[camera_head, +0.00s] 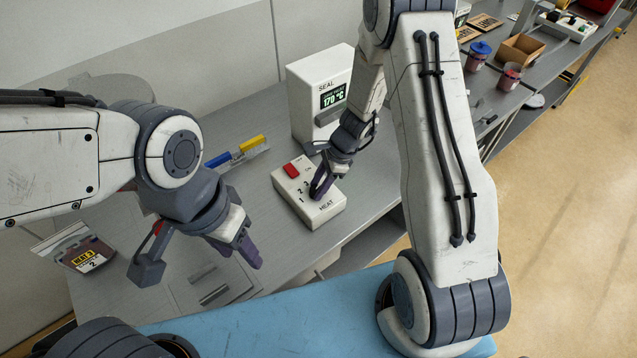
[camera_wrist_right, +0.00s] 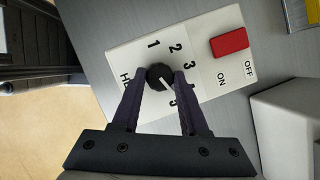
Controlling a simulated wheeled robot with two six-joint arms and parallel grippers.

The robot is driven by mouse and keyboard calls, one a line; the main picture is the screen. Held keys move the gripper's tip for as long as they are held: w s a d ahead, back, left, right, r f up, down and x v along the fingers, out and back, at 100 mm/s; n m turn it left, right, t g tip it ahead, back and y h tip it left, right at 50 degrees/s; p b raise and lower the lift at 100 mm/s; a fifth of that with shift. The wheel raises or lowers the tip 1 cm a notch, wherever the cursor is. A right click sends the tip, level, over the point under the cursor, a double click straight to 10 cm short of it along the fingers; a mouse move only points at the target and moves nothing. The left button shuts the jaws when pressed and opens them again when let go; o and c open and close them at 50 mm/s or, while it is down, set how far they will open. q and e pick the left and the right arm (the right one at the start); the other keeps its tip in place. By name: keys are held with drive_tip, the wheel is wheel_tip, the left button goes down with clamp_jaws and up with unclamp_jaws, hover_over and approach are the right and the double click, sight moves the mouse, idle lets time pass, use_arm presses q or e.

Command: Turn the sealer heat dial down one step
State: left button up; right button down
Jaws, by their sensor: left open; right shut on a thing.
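The heat dial (camera_wrist_right: 159,76) is a round black knob on a white control box (camera_head: 322,213) labelled HEAT. Numbers 1, 2 and 3 show around it; higher numbers are partly hidden by a finger. Its white pointer mark slants to the lower right, towards the partly covered numbers; the exact one is unclear. My right gripper (camera_wrist_right: 158,82) is shut on the dial, one finger on each side; in the head view its fingers (camera_head: 321,186) cover the dial. My left gripper (camera_head: 240,245) is open and empty above the bench, left of the box. The sealer (camera_head: 318,75) display reads 170 °C.
A red ON/OFF switch (camera_wrist_right: 230,41) sits on the same box. Blue and yellow blocks (camera_head: 236,151) lie behind. Jars (camera_head: 479,55) and a cardboard box (camera_head: 520,49) stand at the far right.

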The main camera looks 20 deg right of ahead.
drive_tip(key=shift+w+r+n+g+p, duration=0.15)
drive_tip(key=shift+n+g+p, duration=0.35)
drive_tip(key=shift+n, duration=0.7)
drive_tip(key=shift+w+n+g, duration=0.1)
drive_tip(key=shift+n+g, duration=0.5)
drive_tip(key=shift+n, duration=1)
drive_tip(key=shift+h, duration=0.3)
drive_tip(key=shift+c, duration=2.2)
unclamp_jaws()
drive_tip(key=b+v, duration=0.3)
drive_tip(key=v, duration=0.7)
